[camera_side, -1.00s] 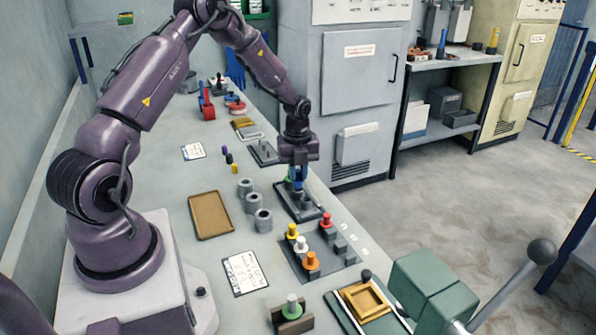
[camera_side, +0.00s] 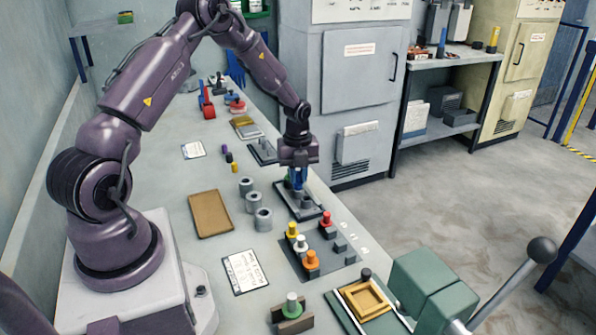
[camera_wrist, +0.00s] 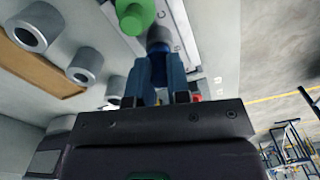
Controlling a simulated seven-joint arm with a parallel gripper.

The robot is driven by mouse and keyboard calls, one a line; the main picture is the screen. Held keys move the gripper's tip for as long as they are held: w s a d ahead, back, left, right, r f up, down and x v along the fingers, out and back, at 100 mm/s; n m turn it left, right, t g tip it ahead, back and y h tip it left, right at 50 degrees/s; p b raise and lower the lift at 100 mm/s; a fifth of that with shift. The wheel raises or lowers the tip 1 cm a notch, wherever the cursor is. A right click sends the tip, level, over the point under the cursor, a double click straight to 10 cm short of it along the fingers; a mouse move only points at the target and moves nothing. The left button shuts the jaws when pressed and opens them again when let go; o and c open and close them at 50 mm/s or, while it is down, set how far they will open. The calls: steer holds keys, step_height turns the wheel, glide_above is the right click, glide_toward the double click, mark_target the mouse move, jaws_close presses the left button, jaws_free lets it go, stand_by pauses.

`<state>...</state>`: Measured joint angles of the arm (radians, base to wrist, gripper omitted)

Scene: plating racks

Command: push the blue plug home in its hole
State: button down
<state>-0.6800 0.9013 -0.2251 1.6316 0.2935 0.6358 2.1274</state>
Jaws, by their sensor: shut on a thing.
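My gripper (camera_side: 297,186) points down over the dark plate (camera_side: 284,196) at the middle of the bench. In the wrist view its two blue-grey fingers (camera_wrist: 158,72) are closed on the blue plug (camera_wrist: 158,61), a dark blue piece showing between them. A grey round piece (camera_wrist: 159,36) lies just beyond the plug, in line with it. The fingers cover most of the plug in the side view. I cannot tell how deep the plug sits, and its hole is hidden. A green plug (camera_wrist: 136,15) stands close beside the fingers in the wrist view.
Several grey hollow cylinders (camera_side: 263,219) stand left of the plate. A panel with yellow, white, orange and red plugs (camera_side: 311,260) lies nearer the camera. A brown tray (camera_side: 210,214) is farther left. Bare bench lies around the tray.

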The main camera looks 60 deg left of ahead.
mark_target(298, 172)
steer(key=shift+f, duration=0.8)
steer(key=c, duration=1)
jaws_free()
steer(key=shift+r, duration=0.1)
step_height(298, 172, up, 13)
